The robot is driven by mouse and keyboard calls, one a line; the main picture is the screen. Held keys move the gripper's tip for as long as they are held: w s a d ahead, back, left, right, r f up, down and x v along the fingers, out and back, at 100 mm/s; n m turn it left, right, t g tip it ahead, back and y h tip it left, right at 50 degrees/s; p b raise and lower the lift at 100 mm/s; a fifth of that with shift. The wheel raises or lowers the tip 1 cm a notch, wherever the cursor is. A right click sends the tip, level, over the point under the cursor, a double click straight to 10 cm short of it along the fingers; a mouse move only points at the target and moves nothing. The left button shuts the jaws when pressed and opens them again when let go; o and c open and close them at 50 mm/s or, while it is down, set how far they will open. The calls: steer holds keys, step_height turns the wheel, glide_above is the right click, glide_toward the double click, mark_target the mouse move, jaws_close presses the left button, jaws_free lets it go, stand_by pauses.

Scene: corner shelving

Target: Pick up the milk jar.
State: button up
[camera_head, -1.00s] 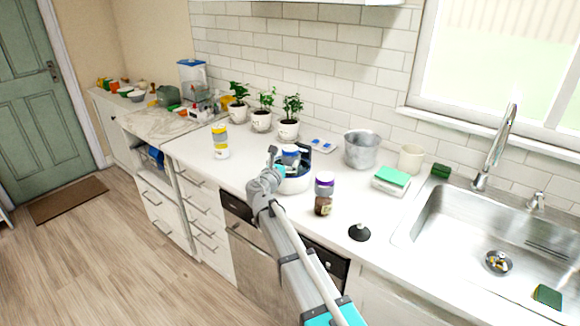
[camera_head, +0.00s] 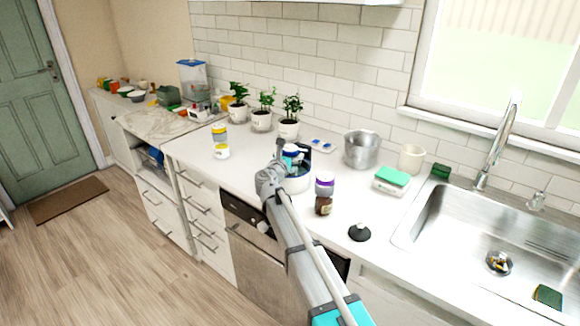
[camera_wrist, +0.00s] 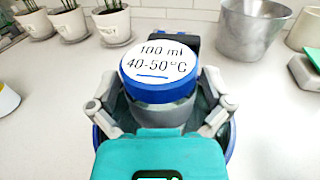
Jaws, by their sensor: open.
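The milk jar (camera_wrist: 160,70) has a blue-rimmed white lid reading "100 ml 40-50°C" and a greyish body. It stands upright in a round white container with a dark blue inside, and it also shows in the head view (camera_head: 291,151). The container's blue rim (camera_wrist: 229,140) shows in the wrist view; its white wall shows in the head view (camera_head: 298,185). My gripper (camera_wrist: 162,98) is open, with one finger on each side of the jar just below the lid. I cannot tell whether the fingers touch it. The jar's lower part is hidden.
A brown jar with a purple lid (camera_head: 324,195) stands close on the right. A yellow-and-white container (camera_head: 220,142) is at left. Potted plants (camera_head: 262,118) and a metal pot (camera_head: 360,150) stand behind. The counter front left is clear.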

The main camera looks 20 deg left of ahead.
steer(key=c, duration=1.1)
steer(key=shift+r, duration=0.2)
steer(key=shift+r+p, duration=0.75)
steer(key=shift+p, duration=0.25)
steer(key=s+d+r+p, duration=0.6)
steer(key=s+r+p, duration=0.5)
steer(key=s, duration=0.1)
steer(key=shift+s, duration=0.3)
steer(key=shift+d, duration=0.1)
